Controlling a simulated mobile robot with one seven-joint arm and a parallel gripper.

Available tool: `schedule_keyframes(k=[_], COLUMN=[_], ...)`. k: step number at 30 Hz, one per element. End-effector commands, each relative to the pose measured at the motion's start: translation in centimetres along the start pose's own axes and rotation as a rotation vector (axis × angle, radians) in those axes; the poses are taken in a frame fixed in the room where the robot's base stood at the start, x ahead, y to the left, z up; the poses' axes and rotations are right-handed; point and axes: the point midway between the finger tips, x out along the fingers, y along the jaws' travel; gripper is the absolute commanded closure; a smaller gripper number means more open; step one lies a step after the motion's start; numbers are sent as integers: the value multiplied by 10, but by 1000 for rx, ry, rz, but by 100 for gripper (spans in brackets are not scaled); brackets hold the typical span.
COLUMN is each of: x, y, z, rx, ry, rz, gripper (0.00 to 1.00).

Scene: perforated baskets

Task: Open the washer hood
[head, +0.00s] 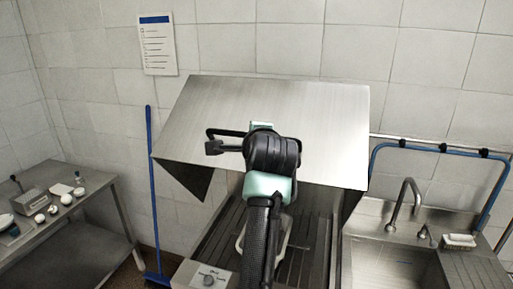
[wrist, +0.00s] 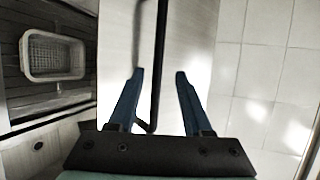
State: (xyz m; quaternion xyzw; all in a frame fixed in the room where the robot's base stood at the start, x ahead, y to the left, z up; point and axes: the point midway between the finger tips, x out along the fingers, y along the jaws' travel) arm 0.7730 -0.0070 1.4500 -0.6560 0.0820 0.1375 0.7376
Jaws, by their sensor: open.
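The washer hood (head: 300,110) is a brushed metal cover. It stands tilted above the washer bed, with an opening beneath its front edge. Its black bar handle (head: 226,131) shows to the left of my gripper in the head view; my arm hides the rest. In the wrist view, the handle (wrist: 161,40) runs between the two blue fingers of my gripper (wrist: 159,74) in front of the pale hood surface (wrist: 190,50). The fingers are apart, with gaps visible on both sides of the bar. My gripper's fingertips are hidden in the head view.
A pale basket (wrist: 28,57) sits on the ribbed washer bed (head: 222,232) under the hood. A sink with a tap (head: 402,203) stands right, a metal table (head: 85,200) left. A blue pole (head: 150,190) stands by the wall.

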Motion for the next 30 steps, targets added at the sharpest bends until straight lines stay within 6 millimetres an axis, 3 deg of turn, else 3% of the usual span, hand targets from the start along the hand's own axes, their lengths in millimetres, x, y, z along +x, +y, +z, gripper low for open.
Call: schedule_keyframes(k=[12,27,30], x=[-52,-59,-68], y=[1,0,-7], z=[0,0,-3], rx=[0,-2,-93], ry=[1,1,19], rz=[-2,-2,-60], gripper=[50,50,50])
